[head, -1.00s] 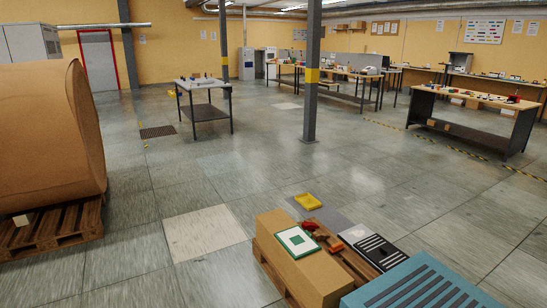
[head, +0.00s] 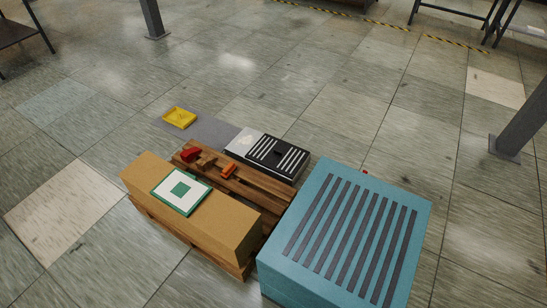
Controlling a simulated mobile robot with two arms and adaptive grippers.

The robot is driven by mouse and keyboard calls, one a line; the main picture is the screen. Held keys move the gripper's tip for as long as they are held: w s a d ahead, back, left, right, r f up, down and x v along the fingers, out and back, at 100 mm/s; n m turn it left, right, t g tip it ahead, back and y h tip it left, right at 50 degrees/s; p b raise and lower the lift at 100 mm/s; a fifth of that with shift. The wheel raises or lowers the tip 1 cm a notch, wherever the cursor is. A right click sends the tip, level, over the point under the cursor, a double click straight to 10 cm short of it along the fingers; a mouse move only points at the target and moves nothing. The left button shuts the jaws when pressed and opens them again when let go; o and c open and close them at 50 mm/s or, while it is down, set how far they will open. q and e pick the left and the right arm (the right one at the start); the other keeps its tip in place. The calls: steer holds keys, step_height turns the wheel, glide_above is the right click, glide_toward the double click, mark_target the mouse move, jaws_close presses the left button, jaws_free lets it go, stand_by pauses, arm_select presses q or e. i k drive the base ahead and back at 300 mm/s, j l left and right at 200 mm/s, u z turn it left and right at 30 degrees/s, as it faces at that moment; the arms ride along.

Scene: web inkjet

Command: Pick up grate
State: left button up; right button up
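A black slotted panel (head: 279,177), which looks like a grate, lies flat at the far side of the wooden pallet (head: 237,262). White stripes show across it, with a small dark shape near its middle. A pale grey-white piece (head: 240,143) adjoins its left end. I cannot tell exactly what the panel rests on. A large teal box (head: 268,262) with dark grooves along its top stands close to its right. Neither of my grippers is in view.
A brown carton (head: 233,232) on the pallet carries a green-and-white framed card (head: 166,203). Red and orange pieces (head: 228,171) lie on the pallet's slats. A yellow tray (head: 180,118) sits on a grey mat (head: 205,131). A post (head: 507,146) stands right; floor beyond is mostly clear.

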mark_target(285, 158)
steer(key=z, duration=1.4)
steer(key=l+z, duration=0.4)
steer(key=i+l+z, duration=0.1)
steer(key=l+z, duration=0.3)
steer(key=l, duration=0.15)
steer(key=i+l+z, duration=0.1)
steer(key=l+z, duration=0.3)
steer(key=i+l+u, duration=0.35)
steer(key=i+l, duration=0.45)
steer(key=i, duration=0.15)
steer(key=i+j+u, duration=0.1)
steer(key=i+u, duration=0.6)
steer(key=i+l+u, duration=0.15)
steer(key=i+u, duration=0.2)
steer(key=i, duration=0.15)
steer(key=i+u, duration=0.15)
steer(key=i, duration=0.55)
steer(key=i+u, duration=0.15)
steer(key=i, duration=0.5)
steer(key=i+l+u, duration=0.2)
steer(key=i, duration=0.5)
steer(key=i+j+u, duration=0.15)
steer(key=i+u, duration=0.8)
steer(key=i+l+u, duration=0.15)
steer(key=i+u, duration=0.65)
steer(key=i, duration=1.05)
